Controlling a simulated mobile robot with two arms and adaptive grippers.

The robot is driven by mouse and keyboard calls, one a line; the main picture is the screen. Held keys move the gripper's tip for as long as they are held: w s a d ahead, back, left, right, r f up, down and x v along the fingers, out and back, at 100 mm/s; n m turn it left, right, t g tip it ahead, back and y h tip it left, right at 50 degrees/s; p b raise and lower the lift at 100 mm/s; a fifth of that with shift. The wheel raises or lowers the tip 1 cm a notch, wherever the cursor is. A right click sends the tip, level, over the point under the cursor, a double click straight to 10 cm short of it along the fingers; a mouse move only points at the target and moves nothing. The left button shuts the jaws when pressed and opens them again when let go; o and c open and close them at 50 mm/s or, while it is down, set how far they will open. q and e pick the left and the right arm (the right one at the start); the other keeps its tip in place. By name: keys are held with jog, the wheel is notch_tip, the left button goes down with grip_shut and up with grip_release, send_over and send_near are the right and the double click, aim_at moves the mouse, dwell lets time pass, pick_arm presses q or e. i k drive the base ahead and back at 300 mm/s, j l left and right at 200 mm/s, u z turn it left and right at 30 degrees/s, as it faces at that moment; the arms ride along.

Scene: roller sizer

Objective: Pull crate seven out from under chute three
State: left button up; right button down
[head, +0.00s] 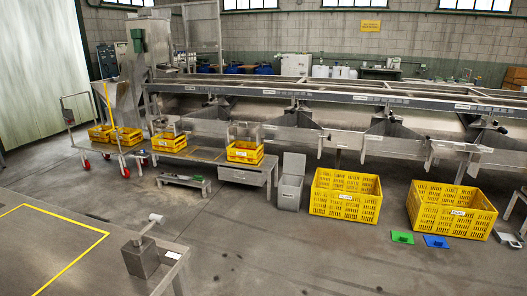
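Two large yellow crates stand on the floor in front of the long steel machine: one in the middle right (345,207) and one at the right (451,222). Each has a small pale label too small to read. Smaller yellow crates stand on the low steel bench, one at its left (169,147) and one at its right (244,156), and more sit on the cart at left. I cannot tell which crate is seven. Sloping metal chutes (390,127) line the machine's front; their labels are unreadable, so I cannot pick out chute three. Neither of my grippers is in view.
A steel table (60,225) with a yellow outline and a block with a lever (141,256) fills the lower left. A grey bin (291,182) stands left of the middle-right crate. Green (402,237) and blue (435,241) pieces lie on the floor. The front floor is mostly clear.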

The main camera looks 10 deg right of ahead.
aim_at(374, 200)
jog(key=i+l, duration=0.7)
jog(key=i+l+u, duration=0.1)
jog(key=i+l, duration=0.55)
jog(key=i, duration=0.3)
